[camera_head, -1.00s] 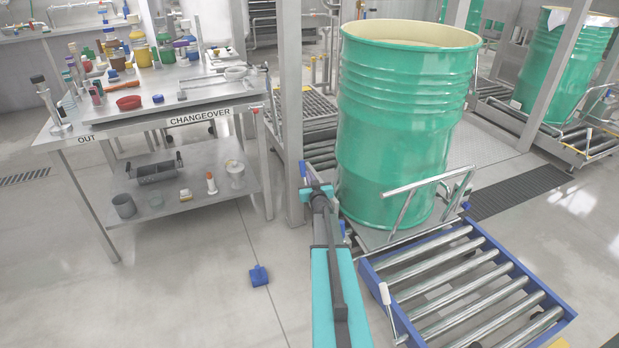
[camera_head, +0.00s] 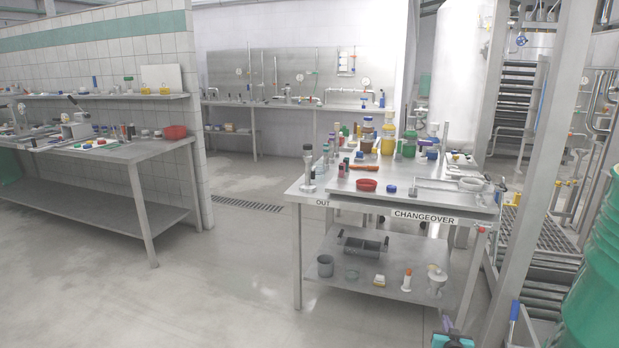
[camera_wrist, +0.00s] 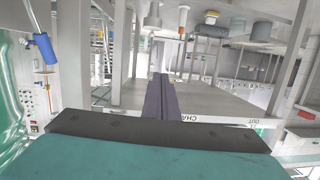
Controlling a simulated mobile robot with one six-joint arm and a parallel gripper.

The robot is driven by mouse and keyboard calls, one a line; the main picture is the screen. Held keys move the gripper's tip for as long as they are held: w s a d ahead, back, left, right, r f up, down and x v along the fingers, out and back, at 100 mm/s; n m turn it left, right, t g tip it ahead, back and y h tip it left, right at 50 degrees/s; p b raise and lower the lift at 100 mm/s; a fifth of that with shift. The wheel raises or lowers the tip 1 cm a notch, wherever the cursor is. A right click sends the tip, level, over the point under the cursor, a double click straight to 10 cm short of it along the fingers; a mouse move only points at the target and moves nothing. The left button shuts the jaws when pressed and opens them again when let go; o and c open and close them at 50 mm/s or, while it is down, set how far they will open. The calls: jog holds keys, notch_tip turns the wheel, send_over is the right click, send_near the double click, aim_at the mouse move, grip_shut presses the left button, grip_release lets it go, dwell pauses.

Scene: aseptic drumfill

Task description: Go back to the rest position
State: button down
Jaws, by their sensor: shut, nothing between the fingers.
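My gripper (camera_wrist: 168,98) shows in the wrist view as two dark fingers pressed together, empty. They point toward the changeover table (camera_wrist: 225,103), which looks upside down there, and touch nothing that I can see. In the head view only a small teal and dark part of my arm shows at the bottom edge, right of centre. The steel changeover table (camera_head: 440,202) stands behind it, carrying several bottles, jars and a red bowl (camera_head: 366,185). The rest of my arm is out of view.
The green drum (camera_head: 597,290) is cut off at the right edge, beside a steel post (camera_head: 535,160). A steel bench (camera_head: 95,155) stands along the tiled wall at the left. Grey floor (camera_head: 200,285) lies clear between bench and table.

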jog(key=s+a+f+g+y+p, duration=0.15)
jog(key=a+f, duration=0.25)
jog(key=a, duration=0.5)
jog(key=s+a+f+g+y+p, duration=0.1)
jog(key=s+a+f+g+p, duration=0.2)
jog(key=a, duration=0.6)
jog(key=s+a+f+n+g, duration=0.1)
jog(key=s+a+f+g, duration=0.2)
jog(key=s+a+f, duration=0.65)
jog(key=s+a+f+n+g+y+p, duration=0.1)
jog(key=s+a+g, duration=0.25)
jog(key=s, duration=0.65)
jog(key=s+a+f+n+g+p, duration=0.15)
jog(key=s+a, duration=0.35)
jog(key=s, duration=0.5)
jog(key=s+a+r+g, duration=0.1)
jog(key=s+g, duration=0.3)
jog(key=s, duration=0.4)
jog(key=s+a+r+g+y, duration=0.1)
jog(key=s+a+r+g, duration=0.1)
jog(key=s, duration=0.7)
jog(key=shift+s+r+n+g, duration=0.25)
jog(key=shift+r+n+g, duration=0.1)
jog(key=shift+r+g, duration=0.55)
jog(key=shift+d+y, duration=0.15)
jog(key=shift+y, duration=0.1)
